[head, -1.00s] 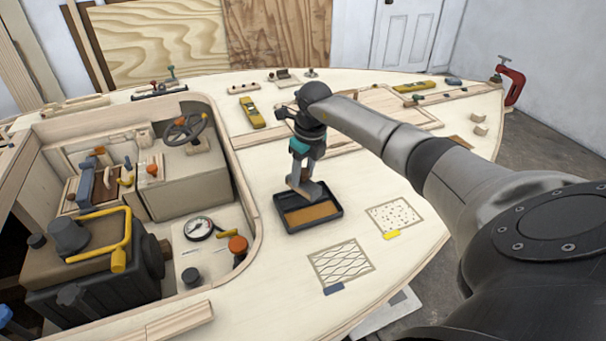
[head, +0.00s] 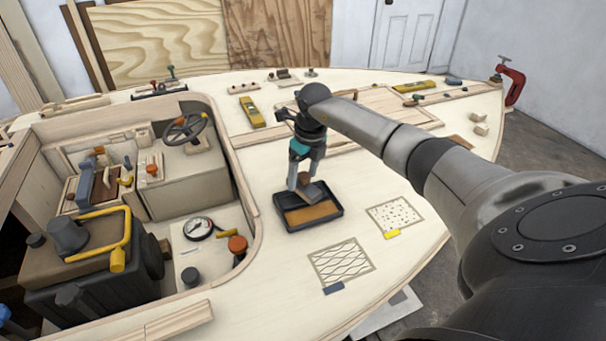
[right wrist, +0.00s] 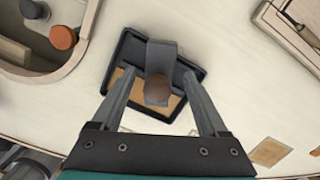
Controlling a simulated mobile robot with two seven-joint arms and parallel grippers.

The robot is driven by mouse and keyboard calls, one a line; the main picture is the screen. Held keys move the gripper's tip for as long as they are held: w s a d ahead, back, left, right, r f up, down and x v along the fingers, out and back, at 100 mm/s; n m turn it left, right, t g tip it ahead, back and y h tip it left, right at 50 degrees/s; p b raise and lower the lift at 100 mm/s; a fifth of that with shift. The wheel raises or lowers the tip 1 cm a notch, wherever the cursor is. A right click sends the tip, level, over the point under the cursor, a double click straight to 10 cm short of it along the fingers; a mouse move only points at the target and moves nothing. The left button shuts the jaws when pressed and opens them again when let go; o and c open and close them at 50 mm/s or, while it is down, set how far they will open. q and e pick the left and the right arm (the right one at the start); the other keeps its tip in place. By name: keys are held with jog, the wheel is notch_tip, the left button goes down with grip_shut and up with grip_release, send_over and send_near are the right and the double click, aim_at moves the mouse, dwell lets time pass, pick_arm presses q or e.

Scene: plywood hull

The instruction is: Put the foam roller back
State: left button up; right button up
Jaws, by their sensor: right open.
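The foam roller, seen as a grey piece (head: 316,194) with a round brown end, is in the black tray (head: 289,228) with an amber-brown floor. In the right wrist view the grey piece (right wrist: 161,55) lies across the tray's rim (right wrist: 134,34), its brown end (right wrist: 157,90) towards the camera. My right gripper (head: 303,184) is above the tray, fingers pointing down. In the right wrist view its open fingers (right wrist: 158,76) stand on either side of the roller, apparently clear of it. My left gripper is out of view.
Two patterned patches (head: 341,262) lie on the pale deck right of the tray. To the left is a raised cockpit rim (head: 243,190), with a gauge (head: 198,228) and engine parts inside. A yellow level (head: 252,112) lies behind. The deck around the tray is mostly clear.

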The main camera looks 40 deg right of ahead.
aim_at(308, 177)
jog(key=shift+r+p, duration=0.3)
jog(key=shift+r, duration=0.2)
notch_tip(308, 177, up, 12)
jog(key=s+p, duration=0.1)
jog(key=shift+s+f+p, duration=0.15)
jog(key=shift+s+p, duration=0.25)
